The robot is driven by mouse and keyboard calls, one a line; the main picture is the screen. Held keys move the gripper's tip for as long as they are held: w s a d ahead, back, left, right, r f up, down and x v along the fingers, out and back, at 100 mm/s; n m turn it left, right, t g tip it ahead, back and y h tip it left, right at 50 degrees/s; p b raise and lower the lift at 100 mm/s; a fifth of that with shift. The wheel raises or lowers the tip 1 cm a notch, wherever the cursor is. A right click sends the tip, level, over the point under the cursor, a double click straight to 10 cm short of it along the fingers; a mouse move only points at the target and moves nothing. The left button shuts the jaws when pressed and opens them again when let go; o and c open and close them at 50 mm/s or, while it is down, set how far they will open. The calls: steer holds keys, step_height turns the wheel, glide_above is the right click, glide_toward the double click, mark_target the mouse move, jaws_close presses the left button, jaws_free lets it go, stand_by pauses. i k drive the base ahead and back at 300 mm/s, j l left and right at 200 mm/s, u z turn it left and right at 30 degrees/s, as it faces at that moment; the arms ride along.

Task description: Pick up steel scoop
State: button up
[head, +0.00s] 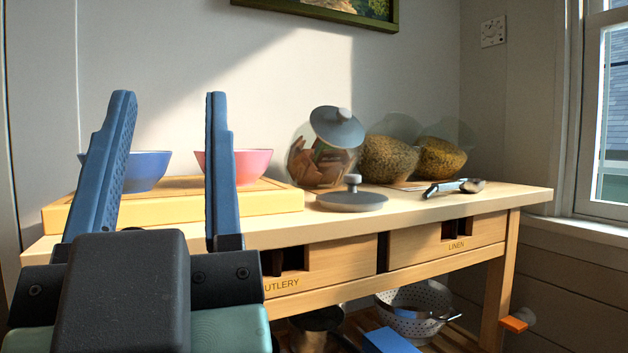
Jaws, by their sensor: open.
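My gripper (169,95) is at the left of the head view, with two blue fingers upright and spread apart. Nothing is between the fingers except the view of the bowls and board behind. The gripper is well to the left of the scoop and apart from it.
A blue bowl (148,170) and pink bowl (250,165) stand on a wooden board (170,212). A grey lid (352,200), a lidded glass jar (305,170) and two grain-filled glass jars (388,160) (440,158) are left of or behind the scoop. A colander (425,297) sits below.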

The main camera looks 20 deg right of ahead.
mark_target(466, 186)
steer(key=z, duration=1.15)
